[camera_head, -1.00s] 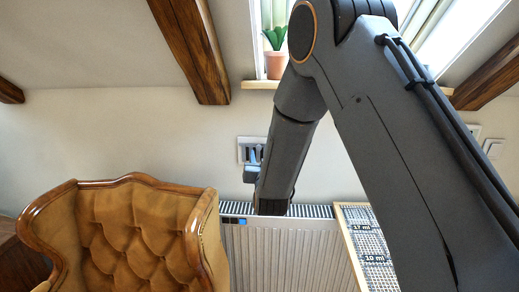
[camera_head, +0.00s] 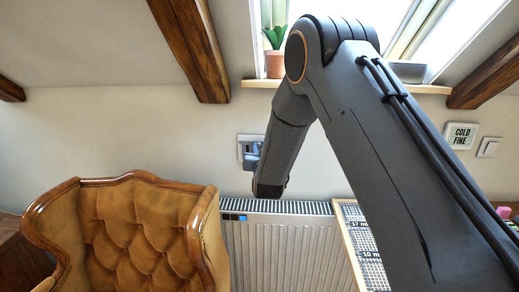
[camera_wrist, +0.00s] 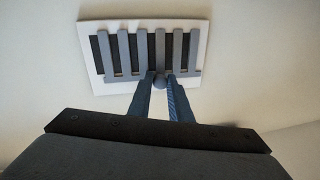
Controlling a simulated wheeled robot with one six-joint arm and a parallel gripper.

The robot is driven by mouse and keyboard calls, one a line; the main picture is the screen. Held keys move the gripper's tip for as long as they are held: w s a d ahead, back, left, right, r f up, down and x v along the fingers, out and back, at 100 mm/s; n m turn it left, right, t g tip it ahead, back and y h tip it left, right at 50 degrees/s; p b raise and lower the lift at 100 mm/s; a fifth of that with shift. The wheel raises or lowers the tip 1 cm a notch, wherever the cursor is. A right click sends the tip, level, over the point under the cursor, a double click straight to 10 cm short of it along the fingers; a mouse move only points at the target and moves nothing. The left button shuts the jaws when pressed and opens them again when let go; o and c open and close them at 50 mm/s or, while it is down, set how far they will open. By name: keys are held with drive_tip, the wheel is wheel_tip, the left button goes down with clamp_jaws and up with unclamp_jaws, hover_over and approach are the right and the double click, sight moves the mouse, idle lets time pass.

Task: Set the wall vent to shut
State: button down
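The wall vent (camera_wrist: 203,42) is a white plate with upright grey slats and dark gaps showing between them. A grey strip runs along the slats' lower end, with a small round knob (camera_wrist: 159,81) at its middle. In the head view the vent (camera_head: 241,140) is on the wall above the radiator, its right part hidden by my arm. My gripper (camera_wrist: 163,83) is at the vent's lower edge, its two blue-grey fingers apart, one on each side of the knob. I cannot tell whether they touch it. The gripper also shows in the head view (camera_head: 251,158), partly hidden.
A white radiator (camera_head: 285,245) stands under the vent. A tufted tan armchair (camera_head: 130,225) is at the left. A wood-framed board (camera_head: 345,225) stands at the right.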

drive_tip(key=shift+d+b, duration=0.45)
drive_tip(key=shift+d, duration=0.45)
drive_tip(key=c, duration=1.6)
unclamp_jaws()
drive_tip(key=shift+d, duration=0.2)
drive_tip(key=shift+a, duration=0.15)
drive_tip(key=s, duration=0.2)
drive_tip(key=s+b, duration=0.1)
drive_tip(key=s, duration=0.2)
drive_tip(key=s+d+b, duration=0.1)
drive_tip(key=s, duration=0.2)
